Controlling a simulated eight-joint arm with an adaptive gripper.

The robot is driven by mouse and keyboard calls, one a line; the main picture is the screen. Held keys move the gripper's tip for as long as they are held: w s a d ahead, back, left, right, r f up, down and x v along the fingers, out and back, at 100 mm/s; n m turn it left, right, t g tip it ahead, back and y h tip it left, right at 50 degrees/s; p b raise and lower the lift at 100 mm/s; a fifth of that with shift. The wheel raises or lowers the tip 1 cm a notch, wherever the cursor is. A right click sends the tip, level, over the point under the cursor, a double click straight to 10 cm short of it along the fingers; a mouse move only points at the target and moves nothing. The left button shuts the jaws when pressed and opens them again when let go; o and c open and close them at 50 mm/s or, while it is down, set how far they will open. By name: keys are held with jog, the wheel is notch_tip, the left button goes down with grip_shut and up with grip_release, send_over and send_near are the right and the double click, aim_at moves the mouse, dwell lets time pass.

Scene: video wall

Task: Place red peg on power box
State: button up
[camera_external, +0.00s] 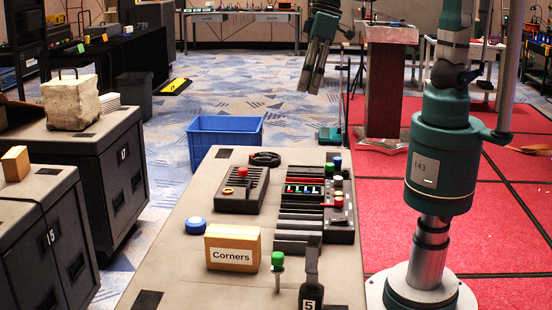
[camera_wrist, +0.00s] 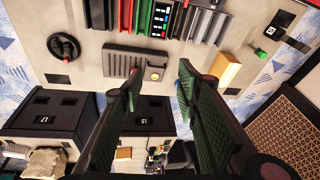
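A red knob-like top (camera_external: 242,172), possibly the red peg, shows at the far end of a dark slatted box (camera_external: 240,194) on the table. The slatted box also shows in the wrist view (camera_wrist: 120,62). A second red piece (camera_external: 338,201) is on the dark panel at right; I cannot tell which is the red peg. Neither box is labelled as the power box. My gripper (camera_external: 312,88) hangs high beyond the table, in the external view. In the wrist view its fingers (camera_wrist: 155,85) are spread with nothing held, the slatted box partly behind them.
A green peg (camera_external: 278,262), a "Corners" box (camera_external: 232,248), a blue button (camera_external: 195,226) and a black ring (camera_external: 265,159) are on the table (camera_external: 180,270). A dark panel (camera_external: 300,215) with coloured parts stands at right. A blue bin (camera_external: 225,130) is behind the table.

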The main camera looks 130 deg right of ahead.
jog(key=s+a+r+n+t, duration=0.1)
jog(key=s+a+n+t, duration=0.1)
jog(key=s+a, duration=0.4)
jog(key=s+a+r+n+t, duration=0.1)
jog(key=s+a+n, duration=0.4)
jog(key=s, duration=0.8)
jog(key=shift+a+r+t+y, duration=0.2)
jog(key=shift+a+t+y, duration=0.2)
jog(key=shift+a, duration=0.15)
